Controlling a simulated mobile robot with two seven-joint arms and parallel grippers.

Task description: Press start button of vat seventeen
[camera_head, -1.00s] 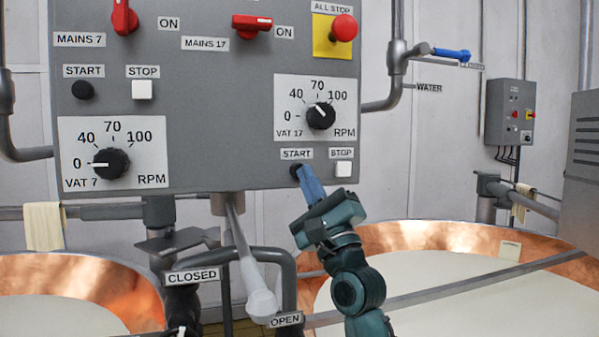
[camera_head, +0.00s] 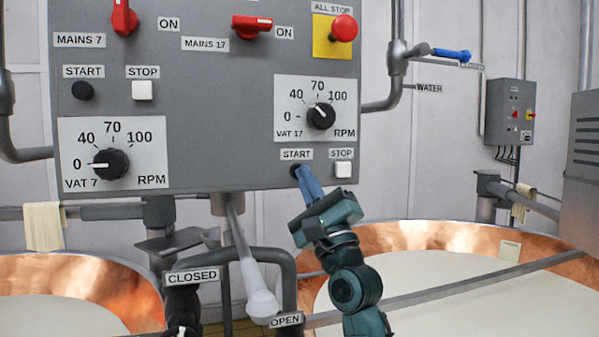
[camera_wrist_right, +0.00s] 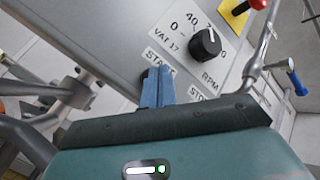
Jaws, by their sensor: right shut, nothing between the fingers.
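The black start button of vat seventeen (camera_head: 295,171) sits at the lower right of the grey panel, under a START label. Its right part is hidden behind the blue fingers of my right gripper (camera_head: 304,173). These fingers are shut with nothing between them, and their tips are at the button; I cannot tell whether it is pushed in. In the right wrist view the shut fingers (camera_wrist_right: 158,80) point at the panel beside the START label, covering most of the button. My left gripper is not clearly in view.
The white stop button (camera_head: 343,169) is close to the right. Above are the vat 17 speed knob (camera_head: 320,116), the red mains 17 switch (camera_head: 251,26) and the red all-stop button (camera_head: 343,28). A copper vat (camera_head: 430,237) and a rail (camera_head: 450,286) lie below.

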